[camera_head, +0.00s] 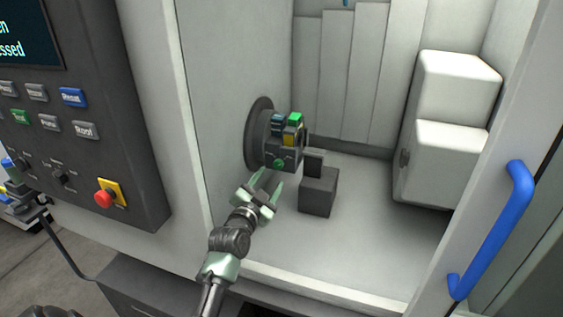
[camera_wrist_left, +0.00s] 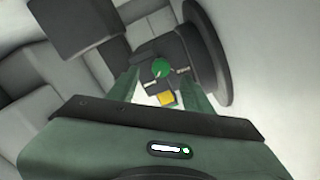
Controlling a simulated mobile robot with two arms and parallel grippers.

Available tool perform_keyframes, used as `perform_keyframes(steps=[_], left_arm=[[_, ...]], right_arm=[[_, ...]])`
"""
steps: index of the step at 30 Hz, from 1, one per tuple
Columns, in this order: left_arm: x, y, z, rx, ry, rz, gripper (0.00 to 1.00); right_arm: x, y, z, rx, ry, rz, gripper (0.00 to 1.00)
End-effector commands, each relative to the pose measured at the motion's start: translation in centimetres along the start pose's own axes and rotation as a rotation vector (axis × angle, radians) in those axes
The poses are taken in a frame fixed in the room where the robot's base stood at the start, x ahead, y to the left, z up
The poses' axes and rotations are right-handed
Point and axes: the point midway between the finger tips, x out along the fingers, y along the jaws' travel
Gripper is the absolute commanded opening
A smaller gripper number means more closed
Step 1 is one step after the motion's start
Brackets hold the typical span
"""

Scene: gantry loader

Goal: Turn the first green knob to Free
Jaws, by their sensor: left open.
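A round green knob (camera_head: 279,163) sits on the dark chuck-like fixture (camera_head: 287,154) mounted on the machine's left inner wall. In the left wrist view the green knob (camera_wrist_left: 160,68) lies straight ahead, between the tips of my fingers in the picture. My left gripper (camera_head: 266,187) is open and empty, just below and in front of the knob; in the left wrist view its fingers (camera_wrist_left: 167,92) point at the fixture. I cannot tell whether they touch it. The knob's marking is too small to read. My right gripper is not in view.
A dark block (camera_head: 318,190) stands on the chamber floor right of the fixture. White boxes (camera_head: 447,165) are at the right. The door with a blue handle (camera_head: 493,230) is at far right. A control panel (camera_head: 85,120) is at left.

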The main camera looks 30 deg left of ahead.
Motion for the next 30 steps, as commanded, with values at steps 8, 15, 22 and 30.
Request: perform_keyframes(steps=[8,15,22,30], left_arm=[[4.0,-0.1,-0.1,-0.001,-0.001,0.001,0.5],[6.8,0.0,-0.1,0.0,-0.001,0.002,0.5],[7.5,0.0,0.0,0.001,-0.001,0.002,0.5],[7.4,0.1,0.0,0.0,-0.001,0.002,0.23]], right_arm=[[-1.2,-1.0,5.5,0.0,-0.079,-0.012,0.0],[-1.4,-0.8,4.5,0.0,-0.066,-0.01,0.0],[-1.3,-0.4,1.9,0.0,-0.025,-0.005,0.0],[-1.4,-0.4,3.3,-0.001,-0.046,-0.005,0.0]])
